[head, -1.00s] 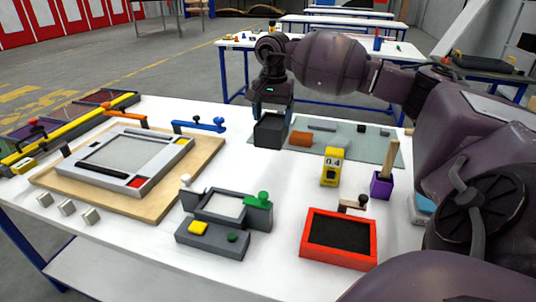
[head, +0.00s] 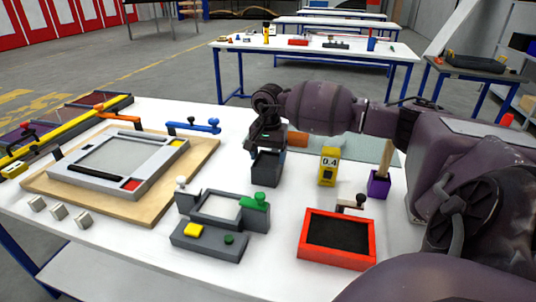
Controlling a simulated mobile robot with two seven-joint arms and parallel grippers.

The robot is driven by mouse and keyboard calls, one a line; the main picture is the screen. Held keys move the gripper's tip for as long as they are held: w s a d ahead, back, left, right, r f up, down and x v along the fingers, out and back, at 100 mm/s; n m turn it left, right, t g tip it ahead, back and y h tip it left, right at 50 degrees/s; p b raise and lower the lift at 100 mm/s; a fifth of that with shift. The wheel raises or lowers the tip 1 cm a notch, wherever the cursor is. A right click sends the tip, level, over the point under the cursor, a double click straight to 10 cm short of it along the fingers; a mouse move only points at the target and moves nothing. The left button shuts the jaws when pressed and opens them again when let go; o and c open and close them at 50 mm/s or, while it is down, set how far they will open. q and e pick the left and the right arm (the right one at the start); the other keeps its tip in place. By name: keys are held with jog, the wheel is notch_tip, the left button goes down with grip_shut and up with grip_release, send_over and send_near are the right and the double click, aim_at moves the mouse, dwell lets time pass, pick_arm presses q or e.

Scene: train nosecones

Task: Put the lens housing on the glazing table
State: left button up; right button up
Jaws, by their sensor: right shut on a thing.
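My right gripper (head: 268,146) points down, shut on a dark grey box (head: 267,168), which I take to be the lens housing. The gripper hides part of its top. The box is behind a grey fixture (head: 205,236) with a pale panel, a green clamp, a white knob and a yellow block. I cannot tell whether the box touches the white bench. A larger grey frame (head: 72,178) with a pale centre lies on a wooden board at the left. I cannot tell which of these two is the glazing table. My left gripper is not in view.
A red tray (head: 370,240) with a dark inside is at the front right. A yellow block marked 0.4 (head: 329,166) and a purple holder (head: 378,185) stand behind it. A blue-handled clamp (head: 194,126) is at the back. White bench is bare between the board and fixture.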

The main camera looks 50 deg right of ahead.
aim_at(269, 161)
jog(key=shift+r, duration=0.15)
jog(key=o, duration=0.6)
jog(key=shift+f, duration=0.25)
jog(key=o, duration=0.4)
jog(key=shift+o, duration=0.2)
jog(key=shift+r, duration=0.45)
notch_tip(269, 161, up, 12)
jog(key=shift+f+p, duration=0.2)
jog(key=shift+p, duration=0.15)
